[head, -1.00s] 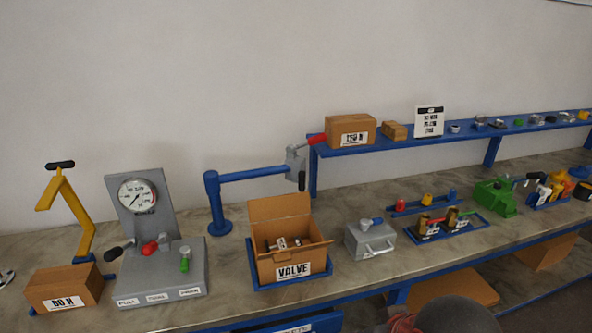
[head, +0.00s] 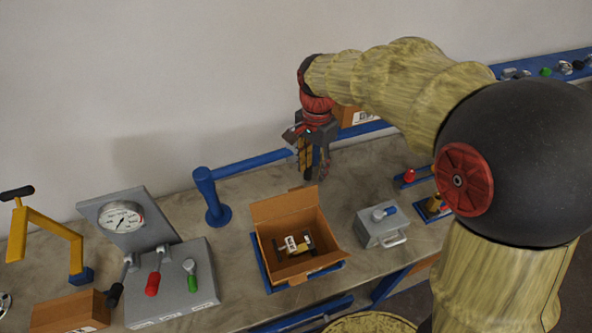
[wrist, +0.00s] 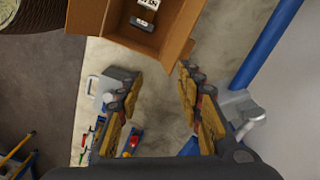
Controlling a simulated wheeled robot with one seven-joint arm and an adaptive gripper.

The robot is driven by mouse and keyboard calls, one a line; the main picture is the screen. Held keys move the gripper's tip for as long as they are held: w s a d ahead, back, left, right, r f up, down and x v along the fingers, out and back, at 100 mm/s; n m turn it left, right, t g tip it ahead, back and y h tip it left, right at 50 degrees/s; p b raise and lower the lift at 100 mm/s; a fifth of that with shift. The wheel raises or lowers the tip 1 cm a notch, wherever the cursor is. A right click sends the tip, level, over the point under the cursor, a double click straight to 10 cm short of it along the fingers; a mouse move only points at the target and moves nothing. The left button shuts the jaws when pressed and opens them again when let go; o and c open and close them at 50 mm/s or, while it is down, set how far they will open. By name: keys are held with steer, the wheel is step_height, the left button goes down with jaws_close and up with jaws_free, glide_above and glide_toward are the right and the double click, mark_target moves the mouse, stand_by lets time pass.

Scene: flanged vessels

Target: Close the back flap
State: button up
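The open cardboard box (head: 310,268) sits in a blue tray (head: 262,268) on the bench. Its back flap (head: 283,205) stands up and leans back slightly. Small parts (head: 294,245) lie inside. My gripper (head: 315,176) hangs fingers down, behind and a little right of the back flap, above the bench. In the wrist view, my gripper (wrist: 155,74) is open, with nothing between the fingers. The box's inside shows at the top of the wrist view, and the back flap (wrist: 182,30) appears on its right side, near the right fingertip.
A blue post with a horizontal arm (head: 245,166) runs behind the box. A grey gauge stand (head: 165,285) is left; a grey case (head: 381,229) is right. A shelf carton (head: 350,116) is behind my gripper. Bare bench lies between post and box.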

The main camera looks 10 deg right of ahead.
mark_target(296, 189)
steer(key=w+a+f+m+g+p, duration=0.3)
steer(key=w+a+f+m+p, duration=0.15)
steer(key=w+p, duration=0.2)
steer(key=shift+m+h, duration=0.3)
steer(key=shift+m, duration=0.05)
steer(key=shift+p+x, duration=0.5)
steer(key=shift+x, duration=4)
steer(key=shift+w, duration=0.1)
steer(key=shift+c, duration=1.1)
jaws_close()
